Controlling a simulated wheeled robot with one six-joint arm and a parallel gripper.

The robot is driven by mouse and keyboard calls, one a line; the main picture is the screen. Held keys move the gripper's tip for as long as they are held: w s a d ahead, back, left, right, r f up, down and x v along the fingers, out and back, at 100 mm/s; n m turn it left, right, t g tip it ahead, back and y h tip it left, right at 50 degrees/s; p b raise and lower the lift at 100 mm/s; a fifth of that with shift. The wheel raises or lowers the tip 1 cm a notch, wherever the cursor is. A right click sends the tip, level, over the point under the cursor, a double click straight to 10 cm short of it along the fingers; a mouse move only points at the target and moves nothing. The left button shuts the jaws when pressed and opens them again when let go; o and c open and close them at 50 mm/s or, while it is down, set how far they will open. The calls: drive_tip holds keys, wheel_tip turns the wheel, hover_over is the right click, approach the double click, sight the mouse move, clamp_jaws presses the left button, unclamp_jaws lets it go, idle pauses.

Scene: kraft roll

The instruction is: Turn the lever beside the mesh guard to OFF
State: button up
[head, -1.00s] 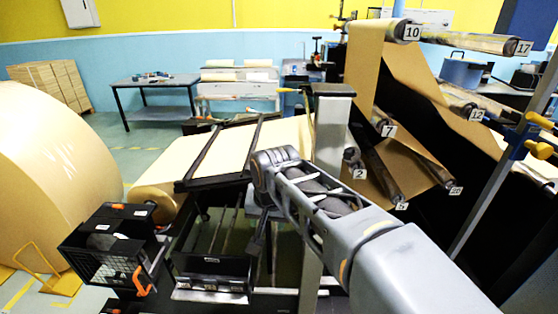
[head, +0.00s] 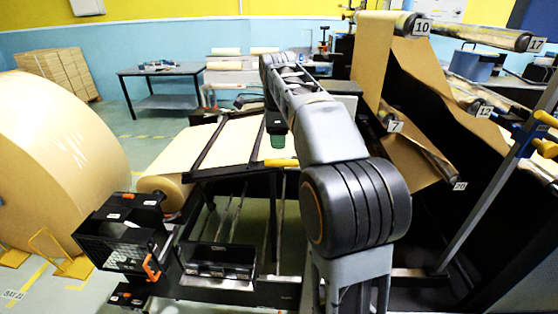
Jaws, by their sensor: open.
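The mesh guard (head: 112,252) is the wire front of a dark box at the lower left. An orange lever (head: 151,267) sits at its right side, slanting steeply. Its ON and OFF marks are too small to read. My arm rises from the lower right, and its far end stands over the pale paper web. My gripper (head: 277,140) hangs there as a dark, greenish-tipped piece, well above and to the right of the lever and apart from it. It is open with nothing visible in it; the finger detail is small.
A large kraft roll (head: 60,165) stands at the left, with a yellow stand (head: 70,262) before it. A black frame (head: 225,172) with a yellow handle (head: 282,162) crosses the paper web. Numbered rollers stand at the right. A small dark box (head: 133,295) sits below the guard.

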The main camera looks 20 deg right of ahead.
sight(279, 160)
drive_tip(key=f, duration=0.3)
drive_tip(key=w+f, duration=0.1)
drive_tip(key=f, duration=0.2)
drive_tip(key=d+f, duration=0.1)
drive_tip(key=f, duration=0.2)
drive_tip(key=shift+w, duration=0.25)
clamp_jaws()
